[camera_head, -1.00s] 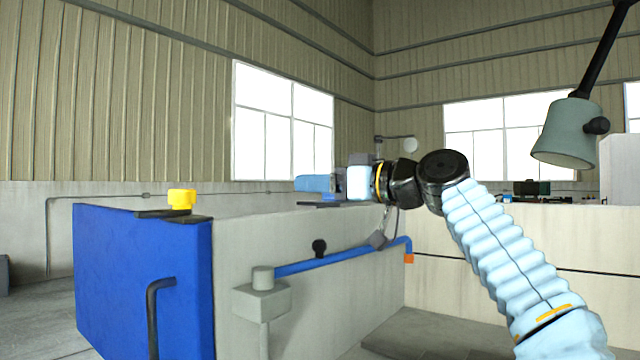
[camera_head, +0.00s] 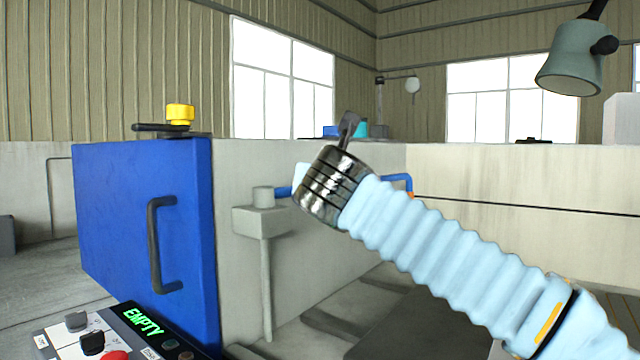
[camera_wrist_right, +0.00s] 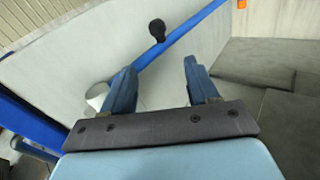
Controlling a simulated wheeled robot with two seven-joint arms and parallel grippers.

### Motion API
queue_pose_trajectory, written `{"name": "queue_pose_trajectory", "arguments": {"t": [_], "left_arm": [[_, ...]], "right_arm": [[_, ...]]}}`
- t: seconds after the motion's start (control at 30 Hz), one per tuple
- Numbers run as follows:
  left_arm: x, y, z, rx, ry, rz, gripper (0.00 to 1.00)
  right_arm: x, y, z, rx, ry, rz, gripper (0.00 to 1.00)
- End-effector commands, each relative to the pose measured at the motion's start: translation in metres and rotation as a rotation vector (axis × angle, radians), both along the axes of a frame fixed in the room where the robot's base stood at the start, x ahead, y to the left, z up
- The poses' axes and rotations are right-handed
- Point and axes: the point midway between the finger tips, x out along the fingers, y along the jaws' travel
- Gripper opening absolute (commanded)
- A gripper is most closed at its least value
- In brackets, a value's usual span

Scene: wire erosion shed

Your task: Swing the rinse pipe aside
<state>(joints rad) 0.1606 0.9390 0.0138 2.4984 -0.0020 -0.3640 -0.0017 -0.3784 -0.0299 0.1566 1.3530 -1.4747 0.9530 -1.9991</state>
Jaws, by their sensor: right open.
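The rinse pipe (camera_head: 284,191) is a thin blue tube on a grey post and bracket (camera_head: 262,220) in front of a pale wall. Its middle is hidden behind my right arm, and its far bend shows to the right of it. In the right wrist view the pipe (camera_wrist_right: 188,38) runs from upper right to lower left, with a black knob (camera_wrist_right: 157,30) and an orange end (camera_wrist_right: 242,4). My right gripper (camera_wrist_right: 160,80) is open and empty. Its left finger overlaps the pipe in that view; I cannot tell whether they touch. In the head view its fingers are hidden.
A blue door (camera_head: 110,220) with a black handle stands left of the post. A control panel (camera_head: 110,335) reading EMPTY is at lower left. A lamp (camera_head: 570,60) hangs at upper right. The floor below the pipe has grey slabs.

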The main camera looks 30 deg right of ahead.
Motion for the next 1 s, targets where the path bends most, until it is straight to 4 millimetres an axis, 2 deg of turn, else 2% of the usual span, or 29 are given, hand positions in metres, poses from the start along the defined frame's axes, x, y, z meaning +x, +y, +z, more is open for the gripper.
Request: {"name": "queue_pose_trajectory", "arguments": {"t": [0.1,0.27,0.7,0.83,1.0], "left_arm": [[0.000,0.001,-0.003,0.001,0.000,0.001,0.00],[0.000,0.000,0.000,0.000,-0.001,0.000,0.00],[-0.002,-0.006,0.019,-0.009,0.004,-0.011,0.00],[-0.003,-0.008,0.023,-0.012,0.005,-0.013,0.00],[-0.003,-0.009,0.025,-0.013,0.005,-0.015,0.00]], "right_arm": [[-0.004,0.005,0.006,-0.141,-0.003,-0.009,0.59],[0.009,-0.001,0.009,-0.168,-0.004,-0.014,0.59],[0.095,-0.042,0.010,-0.164,-0.003,-0.016,0.59],[0.112,-0.049,0.009,-0.162,-0.003,-0.014,0.59],[0.120,-0.053,0.008,-0.163,-0.005,-0.013,0.59]]}}
